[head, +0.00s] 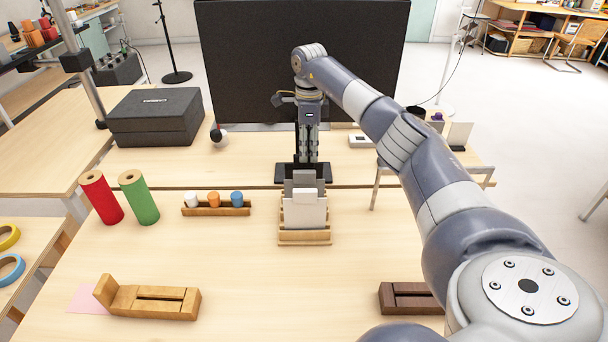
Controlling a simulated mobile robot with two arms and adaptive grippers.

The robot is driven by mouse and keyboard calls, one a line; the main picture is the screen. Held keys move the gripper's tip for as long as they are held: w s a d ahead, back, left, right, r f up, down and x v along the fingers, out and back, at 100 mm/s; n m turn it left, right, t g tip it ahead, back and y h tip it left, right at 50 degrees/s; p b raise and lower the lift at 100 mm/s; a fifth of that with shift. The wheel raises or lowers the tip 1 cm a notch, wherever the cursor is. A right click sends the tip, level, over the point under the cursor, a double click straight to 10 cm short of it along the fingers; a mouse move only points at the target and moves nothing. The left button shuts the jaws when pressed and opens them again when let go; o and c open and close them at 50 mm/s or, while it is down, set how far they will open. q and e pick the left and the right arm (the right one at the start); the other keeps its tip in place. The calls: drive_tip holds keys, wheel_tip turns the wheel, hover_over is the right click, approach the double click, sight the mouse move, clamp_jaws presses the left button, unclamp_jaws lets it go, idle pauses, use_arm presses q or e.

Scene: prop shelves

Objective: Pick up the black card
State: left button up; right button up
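A wooden card rack (304,237) stands near the middle of the table. It holds a white card (304,212) in front and grey cards (304,181) behind it. I cannot pick out a black card for certain; the cards overlap. My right gripper (308,158) points down just behind and above the rack, in front of the black panel. Its fingers blend with the dark shapes behind, so I cannot tell whether they are open or hold anything. My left gripper is not in view.
A large black panel (240,65) stands behind, with a dark foot (285,174). Red (101,198) and green (139,197) rolls, a small tray of pots (215,211) and a wooden block holder (150,302) stand left. A dark wooden holder (408,298) lies front right. The front middle is clear.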

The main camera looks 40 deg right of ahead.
sight(309, 155)
drive_tip(key=f, duration=0.1)
drive_tip(key=f+p, duration=0.1)
drive_tip(key=f, duration=0.2)
drive_tip(key=shift+w+d+f+p, duration=0.15)
drive_tip(key=shift+d+p, duration=0.15)
drive_tip(key=shift+p, duration=0.1)
drive_tip(key=shift+f, duration=0.5)
clamp_jaws()
